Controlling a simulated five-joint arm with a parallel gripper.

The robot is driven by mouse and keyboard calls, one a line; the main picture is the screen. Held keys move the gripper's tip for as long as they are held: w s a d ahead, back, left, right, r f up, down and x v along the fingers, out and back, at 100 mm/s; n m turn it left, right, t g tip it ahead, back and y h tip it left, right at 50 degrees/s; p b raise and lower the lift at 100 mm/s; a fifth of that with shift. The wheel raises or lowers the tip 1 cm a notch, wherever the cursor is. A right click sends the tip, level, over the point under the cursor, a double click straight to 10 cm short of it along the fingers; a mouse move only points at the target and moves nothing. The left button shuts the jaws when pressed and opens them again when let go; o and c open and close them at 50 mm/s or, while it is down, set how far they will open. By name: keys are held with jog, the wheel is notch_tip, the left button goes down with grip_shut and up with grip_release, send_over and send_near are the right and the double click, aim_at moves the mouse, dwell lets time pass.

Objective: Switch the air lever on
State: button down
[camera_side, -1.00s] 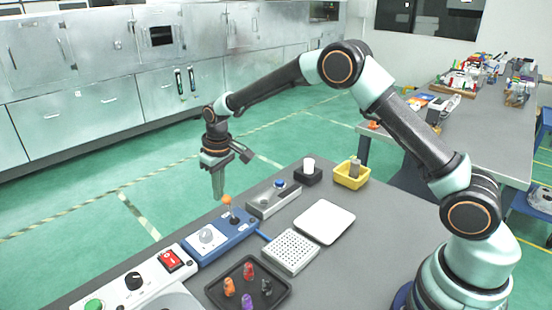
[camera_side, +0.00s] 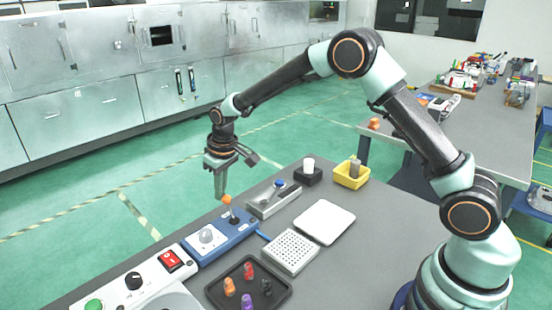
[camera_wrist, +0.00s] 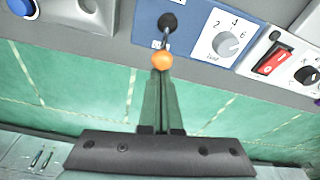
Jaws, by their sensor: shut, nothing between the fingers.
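The air lever is a short metal stick with an orange ball (camera_side: 226,199) on top, standing on a blue box (camera_side: 238,236) at the table's far edge. In the side view the stick leans up and left, toward the edge. The ball also shows in the wrist view (camera_wrist: 162,60), right at my fingertips. My gripper (camera_side: 219,196) is shut and empty, pointing down just left of the ball. Its fingers (camera_wrist: 161,74) overlap the ball's lower edge in the wrist view. I cannot tell whether they touch it.
A white dial (camera_side: 208,236) shares the blue box. A panel with a red switch (camera_side: 171,261) stands left, a grey box with a blue button (camera_side: 280,183) right. A perforated block (camera_side: 290,252), a white plate (camera_side: 325,221) and a black tray (camera_side: 272,297) lie nearer. Beyond the edge is open floor.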

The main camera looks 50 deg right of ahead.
aim_at(226, 201)
jog(key=shift+s+r+t, duration=0.2)
jog(key=shift+s+t, duration=0.25)
jog(key=shift+t, duration=0.05)
jog(key=shift+s+r+t, duration=0.25)
jog(key=shift+s+t, duration=0.5)
jog(key=shift+t, duration=0.15)
jog(key=s+t+y, duration=0.1)
jog(key=s+t, duration=0.2)
jog(key=shift+r, duration=0.1)
jog(key=shift+r, duration=0.8)
